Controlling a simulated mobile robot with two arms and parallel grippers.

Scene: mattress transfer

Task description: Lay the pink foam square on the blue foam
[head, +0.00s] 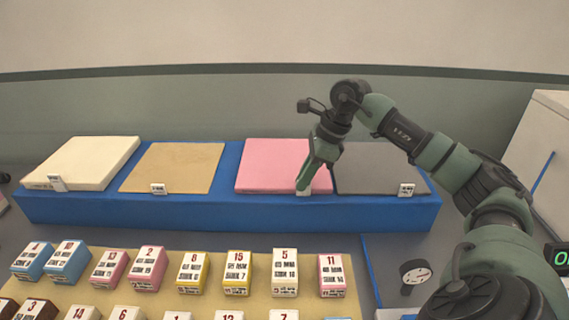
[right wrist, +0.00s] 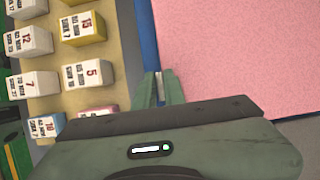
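The pink foam square (head: 270,165) lies flat on the long blue slab (head: 230,208), third from the left in a row of squares. It also fills the right side of the right wrist view (right wrist: 240,50). My right gripper (head: 303,186) points down at the pink square's front right corner, near a small white tag. In the right wrist view its two fingers (right wrist: 158,88) stand slightly apart at the pink edge, with a narrow gap between them; I see no foam in the gap. My left gripper is not in view.
A cream square (head: 85,160), a tan square (head: 175,167) and a dark grey square (head: 380,168) share the slab, with small tags in front. Several numbered blocks (head: 238,272) stand on a tan mat in front.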

